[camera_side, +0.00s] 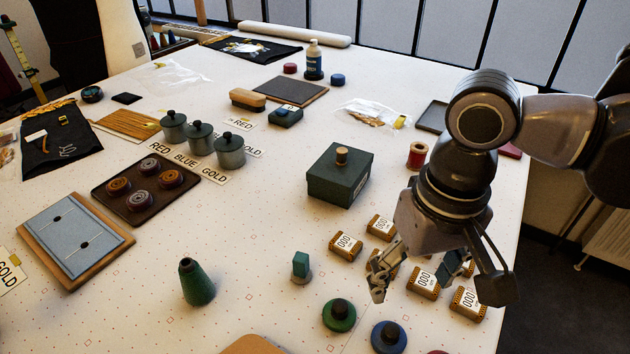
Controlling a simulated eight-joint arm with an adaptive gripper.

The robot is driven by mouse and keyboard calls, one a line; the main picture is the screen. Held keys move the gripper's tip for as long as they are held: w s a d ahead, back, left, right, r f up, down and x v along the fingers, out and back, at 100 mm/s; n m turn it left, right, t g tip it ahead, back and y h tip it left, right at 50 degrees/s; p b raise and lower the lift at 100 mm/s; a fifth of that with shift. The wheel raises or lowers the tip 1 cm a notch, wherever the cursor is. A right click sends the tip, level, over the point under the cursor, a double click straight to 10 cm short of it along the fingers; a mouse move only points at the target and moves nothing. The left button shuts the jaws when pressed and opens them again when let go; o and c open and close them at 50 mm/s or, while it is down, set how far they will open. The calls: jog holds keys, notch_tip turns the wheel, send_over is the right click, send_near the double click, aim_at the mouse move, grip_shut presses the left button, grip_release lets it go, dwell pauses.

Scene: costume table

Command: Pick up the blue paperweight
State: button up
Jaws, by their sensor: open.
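A round blue paperweight (388,338) with a black knob sits on the table near the front edge of the picture. A similar green one (339,316) sits just to its left and a little farther back. My gripper (414,279) is open, with its fingers pointing down over the group of small labelled boxes. It appears above and slightly right of the blue paperweight in the picture, apart from it. How high the fingertips are above the table is hard to tell.
Several small boxes (423,283) marked 000 lie under and around my gripper. A dark green lidded box (341,173) stands behind them. A small teal block on a round base (301,268) and a green cone (196,283) stand to the left. A red spool (417,156) is farther back.

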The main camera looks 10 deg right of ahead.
aim_at(392, 330)
jog(key=shift+s+a+f, duration=0.2)
jog(key=shift+a+f, duration=0.05)
jog(key=shift+f, duration=1.55)
jog(key=shift+s+a+f, duration=0.2)
jog(key=shift+f, duration=1.6)
jog(key=shift+s+a+f, duration=0.2)
jog(key=shift+a+f, duration=0.05)
jog(key=shift+f, duration=1.55)
jog(key=c, duration=1.5)
jog(key=shift+r, duration=0.15)
